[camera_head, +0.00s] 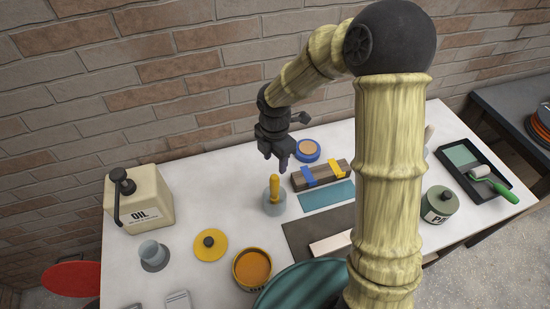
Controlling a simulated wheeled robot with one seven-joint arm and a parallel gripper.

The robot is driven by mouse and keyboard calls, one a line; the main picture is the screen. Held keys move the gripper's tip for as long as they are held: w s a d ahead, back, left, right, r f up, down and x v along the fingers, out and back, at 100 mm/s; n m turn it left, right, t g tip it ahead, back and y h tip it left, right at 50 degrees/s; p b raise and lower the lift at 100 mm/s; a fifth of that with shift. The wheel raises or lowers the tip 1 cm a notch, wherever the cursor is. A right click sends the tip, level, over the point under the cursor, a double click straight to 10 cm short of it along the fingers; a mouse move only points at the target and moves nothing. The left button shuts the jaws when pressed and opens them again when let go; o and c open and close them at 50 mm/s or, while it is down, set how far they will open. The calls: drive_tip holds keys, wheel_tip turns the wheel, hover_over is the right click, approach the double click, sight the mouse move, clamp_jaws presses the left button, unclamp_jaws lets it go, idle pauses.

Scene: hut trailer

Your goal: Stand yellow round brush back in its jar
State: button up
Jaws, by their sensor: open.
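The yellow round brush (274,186) shows as an upright yellow handle in the middle of the white table. Its lower end meets a round grey, glassy-looking thing (274,208), which looks like a jar. I cannot tell from this view how deep the brush sits in it, and the bristles are not clear to see. My gripper (278,166) points down, open and empty, just above and slightly right of the top of the handle. It appears apart from the handle.
An oil can (148,205) stands at left, near a grey cup (151,252). A yellow lid (210,245) and an orange-filled tin (252,268) are in front. A clamped wooden block (320,177) lies right. A paint roller (490,180) rests in a black tray at far right.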

idle(0.4)
drive_tip(key=s+d+r+m+t, duration=0.1)
drive_tip(key=s+d+r+m, duration=0.2)
drive_tip(key=m, duration=0.9)
drive_tip(key=s+d+r+m+t, duration=0.1)
drive_tip(key=s+d+r+m, duration=0.2)
drive_tip(key=s+d+m, duration=0.6)
drive_tip(key=d+m, duration=0.1)
drive_tip(key=m, duration=0.3)
drive_tip(key=shift+s+d+r+m+t, duration=0.15)
drive_tip(key=shift+s+d+m+t, duration=0.05)
drive_tip(key=shift+s+m+t, duration=0.1)
drive_tip(key=b+x, duration=0.3)
drive_tip(key=b, duration=0.1)
drive_tip(key=shift+s+f, duration=0.35)
drive_tip(key=shift+f, duration=0.1)
